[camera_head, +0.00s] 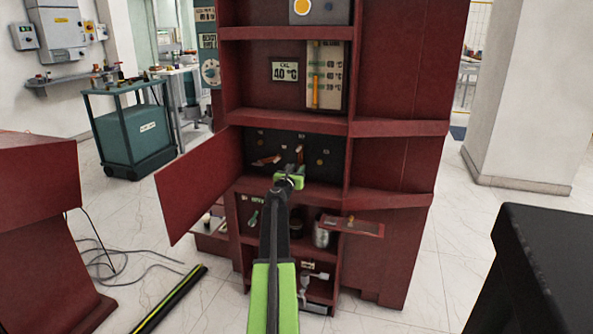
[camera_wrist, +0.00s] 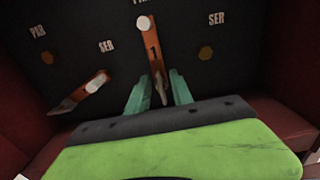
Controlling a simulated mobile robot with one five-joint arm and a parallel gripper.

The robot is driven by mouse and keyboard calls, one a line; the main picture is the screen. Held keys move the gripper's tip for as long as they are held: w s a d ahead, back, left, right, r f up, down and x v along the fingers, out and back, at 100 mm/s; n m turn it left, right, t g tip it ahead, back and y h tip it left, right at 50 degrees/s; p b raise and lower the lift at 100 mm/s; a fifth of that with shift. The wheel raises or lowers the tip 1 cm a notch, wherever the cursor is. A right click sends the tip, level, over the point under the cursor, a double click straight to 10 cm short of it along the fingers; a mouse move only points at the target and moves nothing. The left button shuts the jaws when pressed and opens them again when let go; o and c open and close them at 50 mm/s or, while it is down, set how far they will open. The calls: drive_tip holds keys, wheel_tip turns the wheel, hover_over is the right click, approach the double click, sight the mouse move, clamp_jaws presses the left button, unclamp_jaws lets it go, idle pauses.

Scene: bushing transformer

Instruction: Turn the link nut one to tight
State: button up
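The orange link marked 1 (camera_wrist: 152,50) stands nearly upright on the black panel in the wrist view. A round white cap (camera_wrist: 143,23) sits at its top. A narrow grey-brown piece (camera_wrist: 160,88) at its lower end looks like its nut; its base is partly hidden. My gripper (camera_wrist: 160,82) has its two teal fingers on either side of this piece, with a visible gap. I cannot tell if either finger touches it. In the head view my gripper (camera_head: 290,179) is in front of the lower part of the black panel (camera_head: 270,140).
A second orange link (camera_wrist: 92,87) lies tilted at the left with a similar grey piece. Gold hexagonal studs (camera_wrist: 207,53) sit beside the SER and PAR labels. The red cabinet (camera_head: 400,160) surrounds the panel, and its open door (camera_head: 200,185) swings out left. Shelves with tools lie below.

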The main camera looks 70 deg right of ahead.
clamp_jaws()
drive_tip(key=shift+m, duration=0.3)
drive_tip(key=m, duration=0.3)
drive_tip(key=shift+s, duration=0.25)
drive_tip(key=m, duration=0.3)
drive_tip(key=shift+s+f+m, duration=0.15)
drive_tip(key=shift+s+m, duration=0.05)
drive_tip(key=shift+m, duration=0.1)
drive_tip(key=m, duration=0.5)
drive_tip(key=shift+s+f+b, duration=0.2)
drive_tip(key=shift+f+b, duration=0.05)
drive_tip(key=shift+b, duration=0.15)
drive_tip(key=m, duration=0.5)
drive_tip(key=shift+f+m, duration=0.25)
drive_tip(key=shift+m, duration=0.15)
